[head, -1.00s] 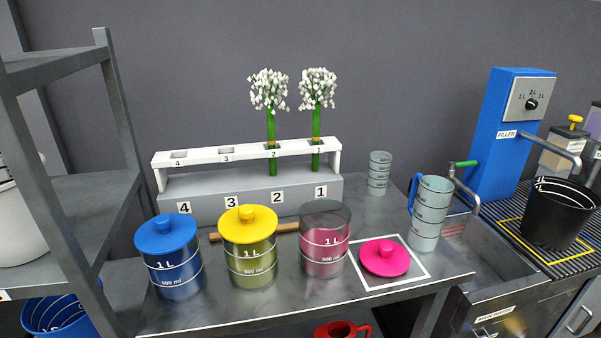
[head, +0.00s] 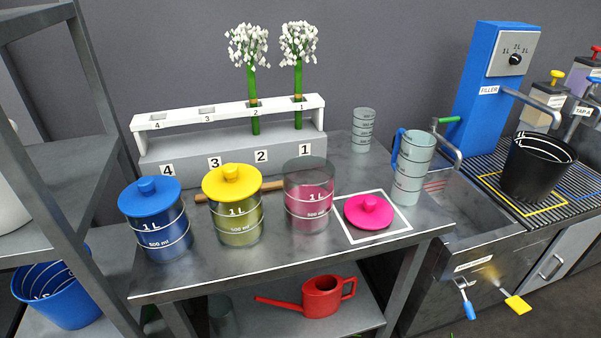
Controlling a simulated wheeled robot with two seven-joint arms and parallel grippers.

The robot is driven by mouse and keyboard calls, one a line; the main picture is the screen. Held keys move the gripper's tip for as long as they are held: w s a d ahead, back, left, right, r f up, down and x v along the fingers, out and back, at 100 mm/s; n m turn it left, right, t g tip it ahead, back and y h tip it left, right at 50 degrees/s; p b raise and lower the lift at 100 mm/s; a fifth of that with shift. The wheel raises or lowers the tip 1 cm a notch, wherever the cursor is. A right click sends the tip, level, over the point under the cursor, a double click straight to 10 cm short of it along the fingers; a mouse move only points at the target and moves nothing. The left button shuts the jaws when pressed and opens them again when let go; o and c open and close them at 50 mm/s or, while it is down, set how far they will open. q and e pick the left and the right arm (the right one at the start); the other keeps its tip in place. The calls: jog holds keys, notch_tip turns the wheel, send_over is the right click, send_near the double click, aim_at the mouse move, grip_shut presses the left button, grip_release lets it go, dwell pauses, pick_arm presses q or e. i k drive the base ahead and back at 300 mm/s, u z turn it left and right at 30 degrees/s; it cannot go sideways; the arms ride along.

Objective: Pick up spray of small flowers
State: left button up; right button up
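Two sprays of small white flowers on green stems stand upright in the white rack (head: 180,122) at the back of the table. One spray (head: 248,48) is in the hole marked 2, the other spray (head: 299,45) in the hole marked 1. Holes 3 and 4 are empty. Neither of my grippers shows in the head view.
In front of the rack stand a blue-lidded jar (head: 155,222), a yellow-lidded jar (head: 234,207) and an open pink jar (head: 308,200). A pink lid (head: 368,211) lies in a white square. Clear measuring cups (head: 411,168) stand right, beside the sink. A shelf frame (head: 92,130) stands left.

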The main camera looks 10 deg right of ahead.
aim_at(242, 30)
jog(key=z, duration=1.85)
jog(key=i, duration=0.8)
jog(key=u, duration=2.3)
